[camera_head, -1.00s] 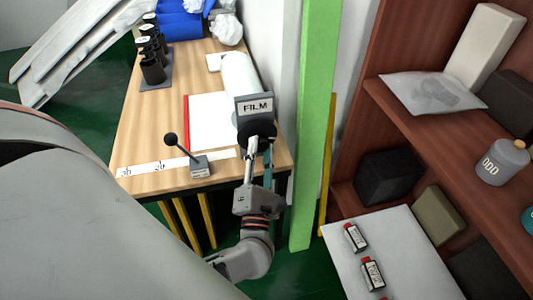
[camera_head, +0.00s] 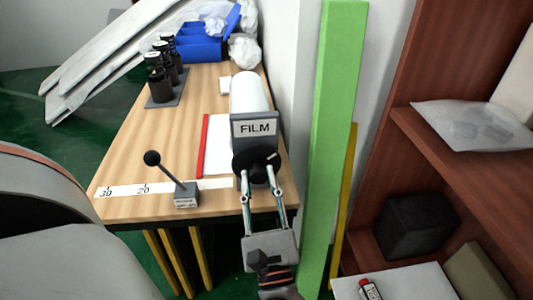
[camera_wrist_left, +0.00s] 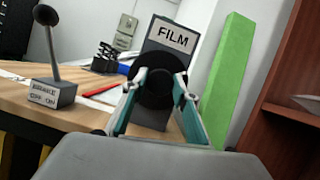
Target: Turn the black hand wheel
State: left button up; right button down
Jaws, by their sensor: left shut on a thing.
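The black hand wheel (camera_head: 257,165) is on the front of the film roll holder, below the grey FILM sign (camera_head: 255,128), near the table's front right corner. In the left wrist view the wheel (camera_wrist_left: 156,84) is a dark disc between the fingers. My left gripper (camera_head: 260,190) reaches up to it from the front. Its two fingers stand one on each side of the wheel's centre, shut on it and partly covering it. The gripper shows large in the left wrist view (camera_wrist_left: 155,88). My right gripper is not in view.
A lever box (camera_head: 186,195) with a black-knobbed stick stands left of the wheel. Several black bottles (camera_head: 160,80) stand on a grey tray further back. A green post (camera_head: 335,140) and a brown shelf (camera_head: 470,150) are close on the right.

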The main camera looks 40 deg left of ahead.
pick_arm(q)
jog(key=shift+f+n+g, duration=0.3)
jog(key=shift+n, duration=0.4)
jog(key=shift+r+n+g+y+b, duration=0.1)
jog(key=shift+n+g+y+b, duration=0.5)
jog(key=shift+n, duration=0.6)
jog(key=shift+w+n+g+b, duration=0.1)
jog(key=shift+n+g+b, duration=0.35)
jog(key=shift+n, duration=0.55)
jog(key=shift+r+n+g, duration=0.15)
jog(key=shift+n+g, duration=0.3)
jog(key=shift+n, duration=0.85)
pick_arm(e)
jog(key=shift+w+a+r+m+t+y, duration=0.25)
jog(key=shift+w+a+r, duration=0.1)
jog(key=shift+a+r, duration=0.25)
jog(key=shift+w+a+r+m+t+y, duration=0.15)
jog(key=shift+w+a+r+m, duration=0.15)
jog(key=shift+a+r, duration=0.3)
pick_arm(q)
jog(key=shift+r+b, duration=0.1)
jog(key=shift+b, duration=0.2)
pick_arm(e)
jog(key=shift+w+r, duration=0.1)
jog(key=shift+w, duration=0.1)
pick_arm(q)
jog(key=o, duration=1.1)
